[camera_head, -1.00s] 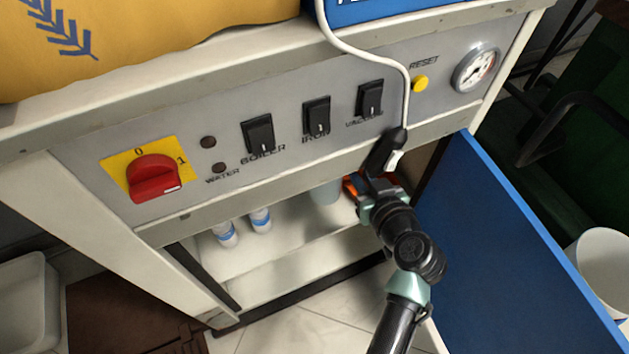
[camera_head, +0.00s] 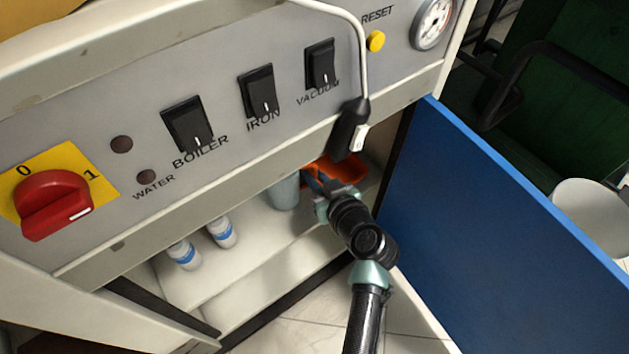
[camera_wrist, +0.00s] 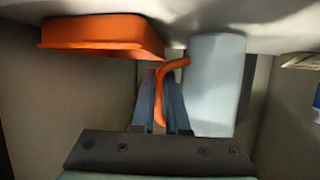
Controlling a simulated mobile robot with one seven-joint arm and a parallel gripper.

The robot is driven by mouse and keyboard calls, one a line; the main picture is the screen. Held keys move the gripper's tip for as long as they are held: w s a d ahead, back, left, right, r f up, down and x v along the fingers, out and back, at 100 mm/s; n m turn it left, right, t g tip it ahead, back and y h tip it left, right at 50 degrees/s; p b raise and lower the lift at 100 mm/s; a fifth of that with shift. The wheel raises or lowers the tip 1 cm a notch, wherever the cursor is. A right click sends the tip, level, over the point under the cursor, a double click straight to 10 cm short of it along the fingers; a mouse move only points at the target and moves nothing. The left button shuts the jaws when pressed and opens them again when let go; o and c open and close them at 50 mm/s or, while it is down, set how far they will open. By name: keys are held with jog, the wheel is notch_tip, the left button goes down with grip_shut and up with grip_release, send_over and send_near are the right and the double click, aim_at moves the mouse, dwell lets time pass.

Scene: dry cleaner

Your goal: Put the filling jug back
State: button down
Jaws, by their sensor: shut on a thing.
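The filling jug (camera_head: 285,193) is a light blue-grey cylinder inside the open cabinet under the control panel. Its orange handle (camera_wrist: 159,95) and pale body (camera_wrist: 216,85) show in the wrist view. My gripper (camera_head: 314,182) reaches into the cabinet from the front, to the right of the jug body. Its fingers (camera_wrist: 162,78) are shut on the handle. The jug looks upright, with its upper part hidden by the panel edge. I cannot tell whether its base touches the shelf (camera_head: 243,248).
An orange tray (camera_head: 347,168) sits beside the jug, right of my gripper; it also shows in the wrist view (camera_wrist: 100,35). Two white-and-blue bottles (camera_head: 222,232) stand left of the jug. A black plug (camera_head: 348,128) hangs over the opening. The blue door (camera_head: 480,230) stands open at right.

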jog(key=shift+f, duration=0.1)
jog(key=shift+f, duration=0.25)
jog(key=c, duration=0.9)
grip_release()
jog(key=shift+r, duration=0.2)
jog(key=shift+s+d+r+p, duration=0.1)
jog(key=shift+s+r+p, duration=0.1)
jog(key=shift+p, duration=0.15)
jog(key=p+v, duration=0.4)
jog(key=v, duration=0.7)
jog(key=shift+s+d+r+p, duration=0.1)
jog(key=shift+s+p, duration=0.05)
jog(key=shift+p, duration=0.15)
